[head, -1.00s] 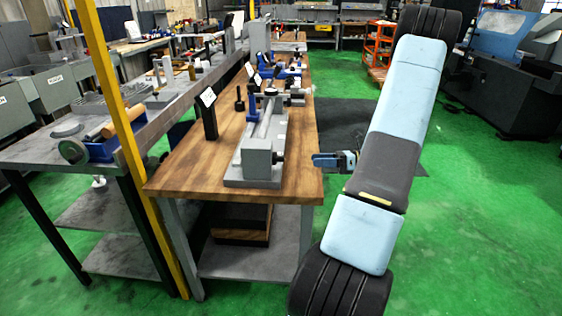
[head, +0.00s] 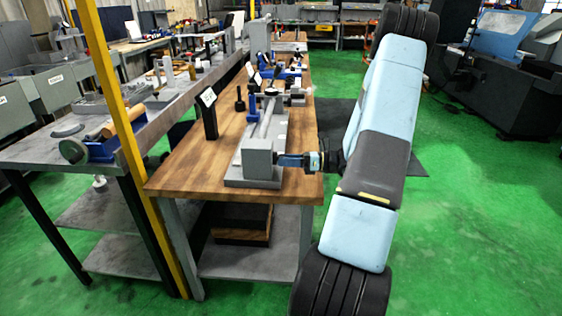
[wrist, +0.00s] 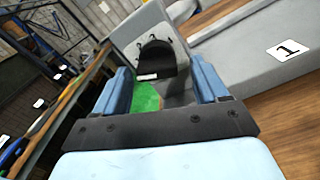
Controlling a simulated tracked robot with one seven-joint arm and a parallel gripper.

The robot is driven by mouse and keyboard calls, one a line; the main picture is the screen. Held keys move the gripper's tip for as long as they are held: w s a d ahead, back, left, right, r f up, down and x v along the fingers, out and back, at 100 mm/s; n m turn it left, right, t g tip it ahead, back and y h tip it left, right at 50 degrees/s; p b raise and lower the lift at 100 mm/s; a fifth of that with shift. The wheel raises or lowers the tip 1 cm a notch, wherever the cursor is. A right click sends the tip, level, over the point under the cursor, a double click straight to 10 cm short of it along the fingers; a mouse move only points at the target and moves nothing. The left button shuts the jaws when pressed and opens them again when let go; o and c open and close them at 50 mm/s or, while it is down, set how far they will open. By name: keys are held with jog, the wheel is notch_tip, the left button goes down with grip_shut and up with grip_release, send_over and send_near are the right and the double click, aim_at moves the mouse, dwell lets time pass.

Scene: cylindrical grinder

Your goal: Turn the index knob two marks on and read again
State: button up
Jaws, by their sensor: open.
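The grinder's grey block (head: 257,157) stands at the near end of a long grey bed on the wooden bench. In the wrist view, a black rounded knob (wrist: 157,60) sits on the face of the grey block (wrist: 130,38). Small dark marks show around its upper edge, too small to read, and a small pale label lies at its lower left. My gripper (head: 281,160) is at the block's right side and hides the knob in the head view. In the wrist view, my gripper (wrist: 163,86) is open, its blue fingers on either side of the knob. Contact cannot be told.
A white plate marked 1 (wrist: 289,49) lies on a grey surface right of the block. Wooden bench (head: 185,180) has a black upright stand (head: 208,118) left of the grinder. A yellow post (head: 125,140) stands nearer.

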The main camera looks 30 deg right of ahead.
jog(key=shift+w+a, duration=0.4)
jog(key=shift+a, duration=0.2)
jog(key=c, duration=0.9)
jog(key=shift+a, duration=0.15)
jog(key=shift+c, duration=0.4)
